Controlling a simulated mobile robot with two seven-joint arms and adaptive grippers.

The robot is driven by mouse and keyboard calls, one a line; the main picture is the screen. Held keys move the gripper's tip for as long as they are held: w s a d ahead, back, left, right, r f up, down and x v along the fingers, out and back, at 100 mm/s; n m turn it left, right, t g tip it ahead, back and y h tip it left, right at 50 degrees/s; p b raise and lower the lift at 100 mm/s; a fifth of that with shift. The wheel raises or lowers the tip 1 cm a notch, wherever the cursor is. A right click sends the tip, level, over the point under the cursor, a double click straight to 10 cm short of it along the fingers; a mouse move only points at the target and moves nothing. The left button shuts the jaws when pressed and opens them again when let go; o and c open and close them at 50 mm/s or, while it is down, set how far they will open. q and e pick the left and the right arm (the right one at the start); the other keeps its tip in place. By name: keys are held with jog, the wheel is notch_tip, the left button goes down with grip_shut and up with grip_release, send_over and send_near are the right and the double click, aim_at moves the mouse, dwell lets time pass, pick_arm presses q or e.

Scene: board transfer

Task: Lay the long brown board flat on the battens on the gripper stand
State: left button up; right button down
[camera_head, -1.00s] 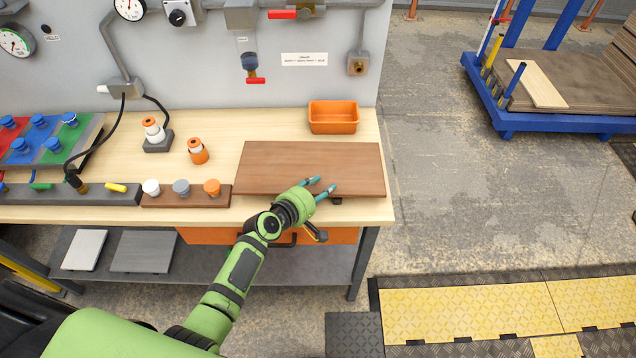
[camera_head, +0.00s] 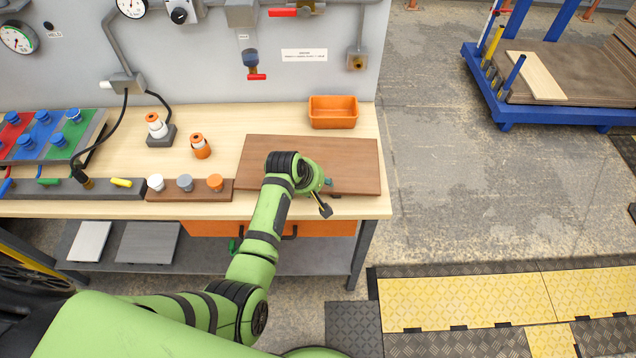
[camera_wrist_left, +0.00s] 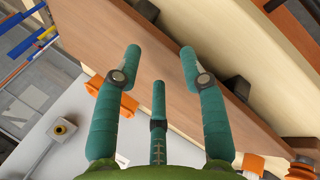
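The long brown board (camera_head: 350,155) lies flat at the right end of the workbench. In the left wrist view the board (camera_wrist_left: 140,88) runs diagonally behind my fingers, with a darker long edge. Dark blocks (camera_wrist_left: 239,86) show beside that edge, and the board appears raised above the bench top. My left gripper (camera_head: 328,183) is over the board's front edge, largely hidden by its own wrist. In the left wrist view its fingers (camera_wrist_left: 160,62) are spread with nothing gripped between them; I cannot tell whether they touch the board. My right gripper is not in view.
The light wooden workbench (camera_head: 222,179) also holds an orange bin (camera_head: 333,112) behind the board, an orange-and-white fitting (camera_head: 201,146) and a brown block with knobs (camera_head: 200,195) to its left. A blue pallet (camera_head: 560,118) with boards stands at back right. The floor between is clear.

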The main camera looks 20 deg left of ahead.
pick_arm(q)
jog(key=shift+s, duration=0.1)
jog(key=shift+s+a, duration=0.1)
jog(key=shift+s, duration=0.1)
jog(key=shift+s+a+r, duration=0.25)
jog(key=shift+s+r, duration=0.05)
jog(key=shift+s, duration=0.35)
jog(key=shift+s+a+r, duration=0.25)
jog(key=shift+s+r, duration=0.05)
jog(key=shift+s, duration=0.35)
jog(key=o, duration=0.6)
jog(key=shift+w, duration=0.1)
jog(key=shift+c, duration=0.2)
notch_tip(320, 180, up, 8)
jog(key=s, duration=0.1)
jog(key=shift+s+a+f, duration=0.2)
jog(key=shift+a+f, duration=0.05)
